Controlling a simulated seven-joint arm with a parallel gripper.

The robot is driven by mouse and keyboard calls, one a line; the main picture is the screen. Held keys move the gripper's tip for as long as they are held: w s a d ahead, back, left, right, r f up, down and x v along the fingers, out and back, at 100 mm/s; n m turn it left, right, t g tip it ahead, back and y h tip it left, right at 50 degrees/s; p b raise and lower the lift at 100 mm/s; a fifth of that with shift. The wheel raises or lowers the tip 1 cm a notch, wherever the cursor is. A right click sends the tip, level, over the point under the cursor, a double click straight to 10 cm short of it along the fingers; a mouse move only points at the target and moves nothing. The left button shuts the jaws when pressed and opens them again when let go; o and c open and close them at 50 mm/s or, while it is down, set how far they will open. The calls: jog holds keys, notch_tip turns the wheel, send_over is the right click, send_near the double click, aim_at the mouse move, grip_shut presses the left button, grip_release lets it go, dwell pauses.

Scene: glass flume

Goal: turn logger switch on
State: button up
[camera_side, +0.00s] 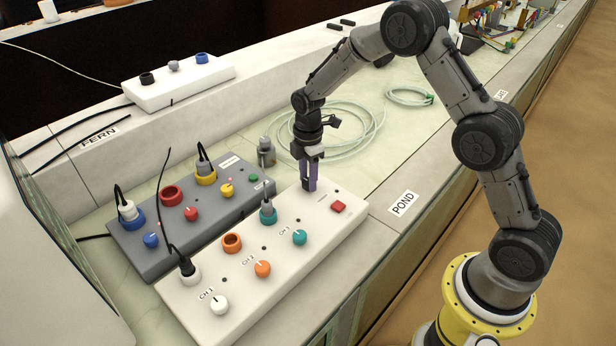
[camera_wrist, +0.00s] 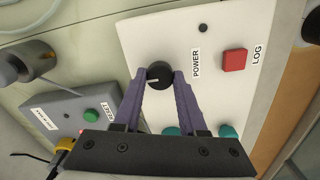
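The white logger box (camera_side: 228,287) lies on the bench with its long side along the counter edge. At its far end a round black knob (camera_wrist: 159,76) with a white pointer line shows in the wrist view, near the label POWER. A red square button (camera_wrist: 235,60) labelled LOG is beside it; it also shows in the side view (camera_side: 338,207). My gripper (camera_side: 309,188) points down at this end of the box. In the wrist view its purple fingers (camera_wrist: 160,80) lie on both sides of the knob, seemingly touching it. In the side view the fingers hide the knob.
A grey box (camera_side: 150,262) with coloured knobs and plugged cables lies beside the white box. Plugs stand up from the white box, including a teal one (camera_side: 268,211). A small metal cylinder (camera_side: 266,153) and coiled tubing (camera_side: 345,140) lie behind my gripper.

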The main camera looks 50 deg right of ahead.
grip_shut()
jog(key=shift+m, duration=0.3)
jog(key=m, duration=0.6)
jog(key=shift+r, duration=0.1)
jog(key=m, duration=0.5)
jog(key=shift+m, duration=0.4)
jog(key=m, duration=0.5)
jog(key=shift+w, duration=0.1)
jog(key=shift+m, duration=0.4)
jog(key=o, duration=0.7)
grip_release()
jog(key=shift+c, duration=0.2)
